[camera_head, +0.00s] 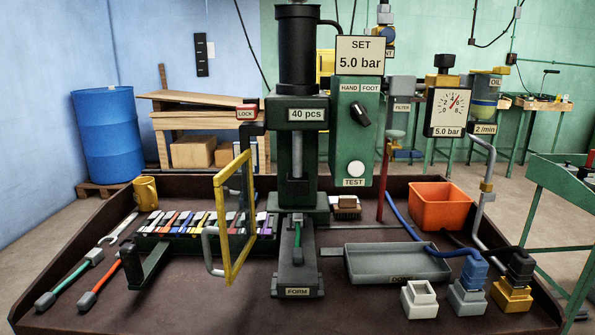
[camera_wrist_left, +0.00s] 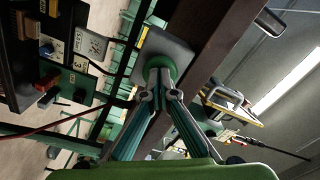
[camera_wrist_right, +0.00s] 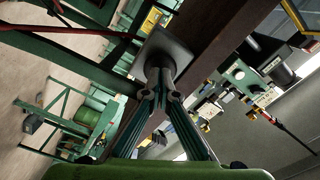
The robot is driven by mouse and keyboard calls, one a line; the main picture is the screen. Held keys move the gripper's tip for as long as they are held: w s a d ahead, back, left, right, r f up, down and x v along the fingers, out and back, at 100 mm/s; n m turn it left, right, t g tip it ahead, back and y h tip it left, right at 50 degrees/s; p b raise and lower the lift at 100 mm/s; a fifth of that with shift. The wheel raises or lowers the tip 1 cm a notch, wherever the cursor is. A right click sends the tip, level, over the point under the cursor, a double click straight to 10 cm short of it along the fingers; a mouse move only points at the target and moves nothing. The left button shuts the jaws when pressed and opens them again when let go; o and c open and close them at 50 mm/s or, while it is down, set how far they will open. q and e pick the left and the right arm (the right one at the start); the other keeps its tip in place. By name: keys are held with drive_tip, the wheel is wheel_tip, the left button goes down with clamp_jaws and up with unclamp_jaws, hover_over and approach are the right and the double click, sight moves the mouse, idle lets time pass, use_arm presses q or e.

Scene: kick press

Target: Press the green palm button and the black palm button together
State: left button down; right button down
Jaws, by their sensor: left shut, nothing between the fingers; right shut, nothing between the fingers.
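The green palm button (camera_wrist_left: 158,62) sits on a grey plate (camera_wrist_left: 178,52) fixed to a brown beam in the left wrist view. My left gripper (camera_wrist_left: 157,88) is shut and empty, its fingertips right in front of the button and hiding part of it. Neither button nor gripper shows in the head view.
The green press (camera_head: 297,150) stands mid-bench with a yellow-framed guard (camera_head: 238,215) to its left. A grey tray (camera_head: 395,263), an orange bin (camera_head: 441,205) and white, grey and yellow blocks (camera_head: 419,299) stand at right. The front middle is clear.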

drive_tip(key=shift+w, duration=0.65)
idle(0.8)
use_arm(q)
drive_tip(key=shift+w+r, duration=0.1)
drive_tip(key=shift+w, duration=0.4)
use_arm(e)
drive_tip(key=shift+w+r, duration=0.2)
drive_tip(key=shift+w, duration=0.25)
use_arm(q)
drive_tip(key=shift+w+r, duration=0.1)
drive_tip(key=shift+r, duration=0.2)
use_arm(e)
drive_tip(key=shift+w+r, duration=0.1)
drive_tip(key=shift+r, duration=0.15)
idle(0.9)
